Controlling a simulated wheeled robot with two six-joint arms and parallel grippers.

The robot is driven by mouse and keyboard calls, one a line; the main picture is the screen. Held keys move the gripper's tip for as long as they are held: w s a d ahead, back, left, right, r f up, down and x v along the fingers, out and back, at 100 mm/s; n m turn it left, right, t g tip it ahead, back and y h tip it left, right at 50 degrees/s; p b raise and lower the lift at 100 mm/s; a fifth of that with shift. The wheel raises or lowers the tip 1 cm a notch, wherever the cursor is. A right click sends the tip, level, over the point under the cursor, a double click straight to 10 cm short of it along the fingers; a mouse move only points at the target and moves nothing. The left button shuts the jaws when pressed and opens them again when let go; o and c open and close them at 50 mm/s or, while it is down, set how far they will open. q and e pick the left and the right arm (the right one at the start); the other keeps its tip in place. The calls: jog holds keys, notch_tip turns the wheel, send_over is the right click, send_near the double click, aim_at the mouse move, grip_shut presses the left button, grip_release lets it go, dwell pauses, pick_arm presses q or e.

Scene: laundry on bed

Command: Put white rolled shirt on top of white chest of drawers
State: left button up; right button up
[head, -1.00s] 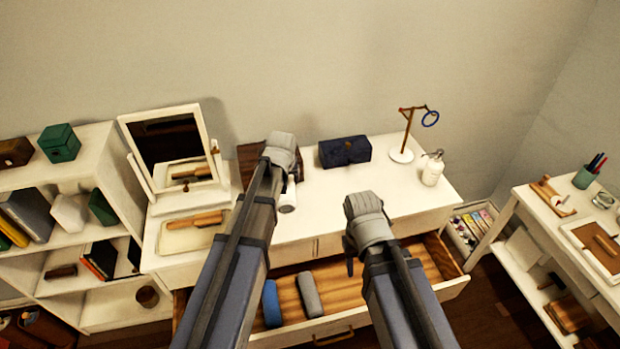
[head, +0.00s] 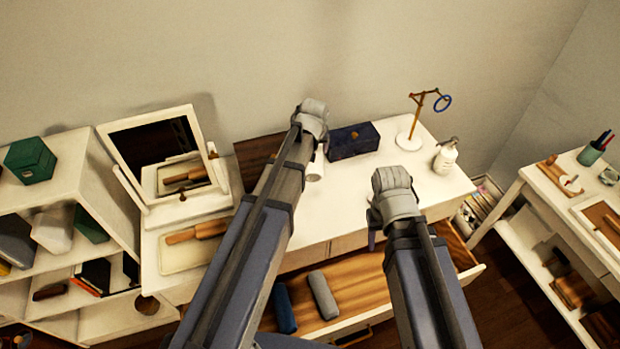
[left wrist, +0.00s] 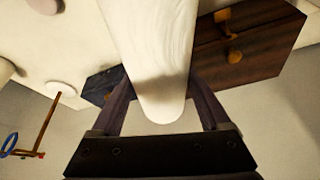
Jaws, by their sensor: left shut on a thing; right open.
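The white rolled shirt (left wrist: 155,60) is between the fingers of my left gripper (left wrist: 158,112) in the left wrist view, and the gripper is shut on it. In the head view a white end of the shirt (head: 315,168) shows below my left gripper (head: 312,140), over the top of the white chest of drawers (head: 345,205). I cannot tell whether the shirt touches the top. My right gripper (head: 376,222) is open and empty in front of the chest's front edge, above the open drawer; its fingers are mostly hidden.
The open drawer (head: 350,275) holds a blue roll (head: 284,308) and a grey roll (head: 323,295). On the chest are a mirror (head: 165,165), a tray (head: 185,252), a brown box (head: 258,155), a dark blue box (head: 353,141), a stand (head: 410,140) and a bottle (head: 446,157).

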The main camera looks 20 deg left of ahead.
pick_arm(q)
jog(key=shift+s+a+f, duration=0.1)
jog(key=shift+f, duration=0.25)
jog(key=shift+s+d+m+h+b, duration=0.35)
jog(key=shift+s+d+m, duration=0.1)
jog(key=shift+m, duration=0.15)
jog(key=shift+s+d+f+m, duration=0.1)
jog(key=shift+s+f+m, duration=0.1)
jog(key=shift+m, duration=0.1)
jog(key=shift+s+f+m+h+b, duration=0.25)
jog(key=shift+f+m+b, duration=0.25)
jog(key=shift+m, duration=0.1)
jog(key=shift+s+d+f+m, duration=0.15)
jog(key=shift+s+d+m, duration=0.1)
jog(key=shift+m, duration=0.25)
jog(key=s+d+f+m+g+h+b, duration=0.1)
jog(key=s+d+f+m+h+b, duration=0.2)
jog(key=m, duration=0.7)
jog(key=shift+s+d+f+g+h+b, duration=0.4)
jog(key=shift+s+d+f+b, duration=0.35)
jog(key=shift+s, duration=0.45)
notch_tip(320, 180, down, 10)
jog(key=b, duration=1)
jog(key=shift+r, duration=0.15)
